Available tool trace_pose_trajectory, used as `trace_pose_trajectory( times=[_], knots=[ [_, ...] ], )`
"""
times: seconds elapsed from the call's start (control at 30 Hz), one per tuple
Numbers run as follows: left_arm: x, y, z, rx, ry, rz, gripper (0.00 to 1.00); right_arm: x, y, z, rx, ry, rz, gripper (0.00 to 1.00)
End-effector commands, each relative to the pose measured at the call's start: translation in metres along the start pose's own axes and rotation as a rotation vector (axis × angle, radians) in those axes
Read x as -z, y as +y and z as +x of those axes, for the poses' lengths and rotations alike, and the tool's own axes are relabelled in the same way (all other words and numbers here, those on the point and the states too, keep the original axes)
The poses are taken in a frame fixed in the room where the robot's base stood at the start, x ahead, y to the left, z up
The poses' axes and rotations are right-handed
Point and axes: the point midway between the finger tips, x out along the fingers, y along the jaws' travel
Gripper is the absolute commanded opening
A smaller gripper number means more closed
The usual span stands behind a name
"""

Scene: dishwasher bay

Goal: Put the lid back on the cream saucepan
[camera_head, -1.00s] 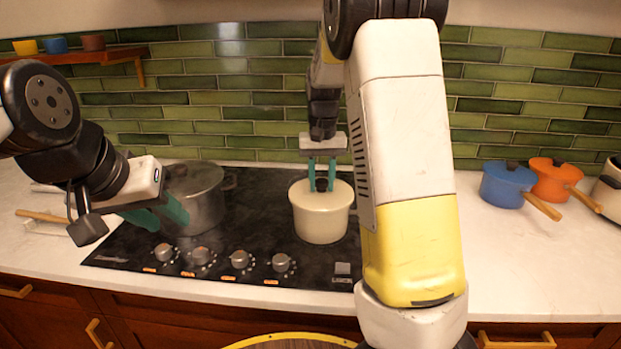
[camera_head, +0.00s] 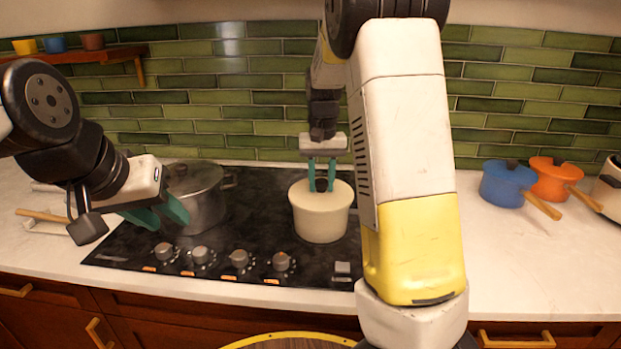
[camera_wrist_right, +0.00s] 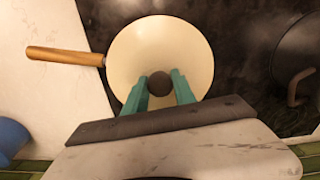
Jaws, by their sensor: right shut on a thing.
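The cream saucepan (camera_head: 321,222) stands upright on the black hob, with its cream lid (camera_head: 300,192) on its top. In the right wrist view the round lid (camera_wrist_right: 135,55) covers the pan's mouth, and the wooden handle (camera_wrist_right: 62,56) sticks out to the left. My right gripper (camera_head: 321,187) points down from above and is shut on the lid's dark knob (camera_wrist_right: 159,83). Whether the lid is fully seated at the rim is hard to tell. My left gripper (camera_head: 166,217) is open and empty in front of the grey pot.
A grey lidded pot (camera_head: 204,205) stands on the hob (camera_head: 262,225) to the left. Knobs (camera_head: 239,258) line the hob's front. Blue (camera_head: 503,186) and orange (camera_head: 549,181) saucepans stand at the right. The counter (camera_head: 520,260) in front of them is clear.

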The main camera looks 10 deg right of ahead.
Motion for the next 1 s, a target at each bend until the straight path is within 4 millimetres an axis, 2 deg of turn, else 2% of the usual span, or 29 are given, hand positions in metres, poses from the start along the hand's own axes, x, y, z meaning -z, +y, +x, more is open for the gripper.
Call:
trace_pose_trajectory(
  times=[0.33, 0.37, 0.47, 0.5, 0.7, 0.83, 1.0],
  knots=[
    [0.0000, 0.0000, 0.0000, 0.000, 0.000, 0.000, 0.36, 0.0003, 0.0002, 0.0001, 0.000, 0.001, 0.000, 0.00],
    [0.0000, 0.0000, 0.0000, 0.000, 0.000, 0.000, 0.36, 0.0003, 0.0002, 0.0001, 0.000, 0.001, 0.000, 0.34],
    [0.0000, 0.0000, 0.0000, 0.000, 0.000, 0.000, 0.36, 0.0003, 0.0002, 0.0001, 0.000, 0.001, 0.000, 0.53],
    [0.0000, 0.0000, 0.0000, 0.000, 0.000, 0.000, 0.36, 0.0003, 0.0002, 0.0001, 0.000, 0.001, 0.000, 0.57],
    [0.0000, 0.0000, 0.0000, 0.000, 0.000, 0.000, 0.36, 0.0003, 0.0002, 0.0002, 0.000, 0.001, 0.000, 0.57],
    [0.0000, 0.0000, 0.0000, 0.000, 0.000, 0.000, 0.36, 0.0001, 0.0003, 0.0005, 0.000, 0.000, 0.000, 0.79],
    [0.0000, 0.0000, 0.0000, 0.000, 0.000, 0.000, 0.36, 0.0002, 0.0003, 0.0004, 0.000, 0.000, 0.000, 0.79]
  ],
)
